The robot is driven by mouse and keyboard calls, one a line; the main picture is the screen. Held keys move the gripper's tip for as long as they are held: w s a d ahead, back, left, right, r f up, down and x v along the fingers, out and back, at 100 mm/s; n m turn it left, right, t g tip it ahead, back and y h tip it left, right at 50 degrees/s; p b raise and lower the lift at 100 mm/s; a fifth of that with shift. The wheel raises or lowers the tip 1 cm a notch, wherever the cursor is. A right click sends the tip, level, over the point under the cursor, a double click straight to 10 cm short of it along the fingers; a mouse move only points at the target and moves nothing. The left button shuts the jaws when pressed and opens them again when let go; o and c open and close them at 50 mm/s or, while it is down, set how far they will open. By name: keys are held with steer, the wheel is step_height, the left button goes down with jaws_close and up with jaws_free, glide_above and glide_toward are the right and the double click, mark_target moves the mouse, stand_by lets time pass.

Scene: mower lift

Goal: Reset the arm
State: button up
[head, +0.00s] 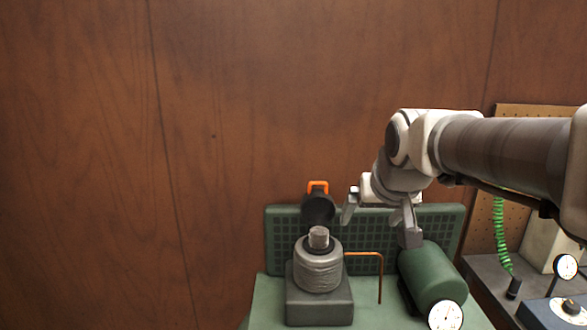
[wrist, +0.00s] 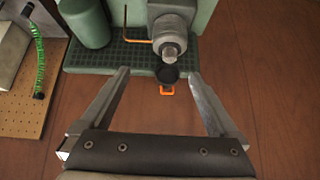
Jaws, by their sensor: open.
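My gripper (head: 377,212) reaches in from the right in the head view, above the green bench and right of the grey lift cylinder (head: 318,268). Its two fingers are spread with nothing between them. In the wrist view my gripper (wrist: 160,80) also shows wide apart. Between and beyond its fingertips lie a round black part (wrist: 168,74) and an orange handle (wrist: 167,90). The orange handle (head: 318,186) also shows in the head view behind the cylinder.
A copper pipe (head: 380,280) stands beside the cylinder. A green tank (head: 434,276) with a gauge (head: 445,316) is at the right. A green gridded panel (head: 285,238) stands behind. A pegboard (head: 540,113) and a green coiled hose (head: 500,235) are further right. The left wall is clear.

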steer(key=s+f+g, duration=0.1)
steer(key=s+f, duration=0.3)
steer(key=s, duration=0.6)
steer(key=s+f+g, duration=0.1)
steer(key=s+f, duration=0.4)
steer(key=s, duration=0.5)
steer(key=shift+s+d, duration=0.15)
steer(key=shift+d, duration=0.1)
steer(key=shift+f, duration=0.1)
stand_by(0.3)
